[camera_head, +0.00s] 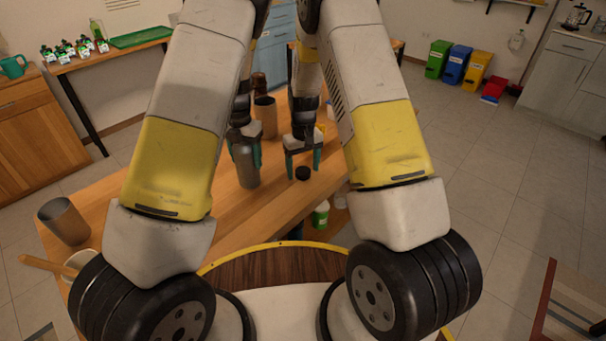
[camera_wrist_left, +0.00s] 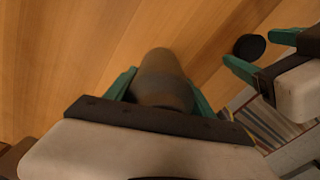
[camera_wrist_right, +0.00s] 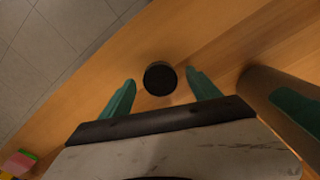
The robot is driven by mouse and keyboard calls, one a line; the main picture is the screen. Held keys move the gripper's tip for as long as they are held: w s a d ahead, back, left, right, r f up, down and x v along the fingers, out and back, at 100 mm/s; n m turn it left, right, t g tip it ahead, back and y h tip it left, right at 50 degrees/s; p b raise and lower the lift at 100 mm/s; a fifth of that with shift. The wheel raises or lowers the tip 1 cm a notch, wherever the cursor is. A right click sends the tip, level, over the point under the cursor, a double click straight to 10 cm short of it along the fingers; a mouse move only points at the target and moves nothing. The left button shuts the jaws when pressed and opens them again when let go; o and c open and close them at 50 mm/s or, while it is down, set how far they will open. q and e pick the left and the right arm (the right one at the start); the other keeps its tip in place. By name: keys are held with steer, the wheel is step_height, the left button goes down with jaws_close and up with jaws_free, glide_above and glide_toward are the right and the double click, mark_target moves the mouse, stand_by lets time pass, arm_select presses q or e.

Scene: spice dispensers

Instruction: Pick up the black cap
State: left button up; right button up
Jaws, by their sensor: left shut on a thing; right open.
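The black cap (camera_head: 302,173) lies on the wooden table, near its right edge. In the right wrist view the cap (camera_wrist_right: 160,78) sits just beyond and between the open fingertips of my right gripper (camera_wrist_right: 161,88). My right gripper (camera_head: 303,172) points down over the cap in the head view, with nothing between its fingers. My left gripper (camera_head: 245,160) is shut on a grey cylindrical dispenser (camera_head: 248,172), which also shows between its fingers in the left wrist view (camera_wrist_left: 163,75). The cap (camera_wrist_left: 249,47) shows to the right there, beside the right gripper.
A brown cylinder (camera_head: 265,117) stands on the table behind the grippers. A grey-brown canister (camera_head: 63,221) and a white bowl with a wooden utensil (camera_head: 42,265) are at the table's left end.

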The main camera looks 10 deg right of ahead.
mark_target(303, 170)
steer(key=c, duration=1.4)
step_height(303, 170, up, 10)
arm_select(q)
steer(key=o, duration=1.7)
steer(key=shift+o, duration=0.2)
steer(key=shift+r, duration=0.1)
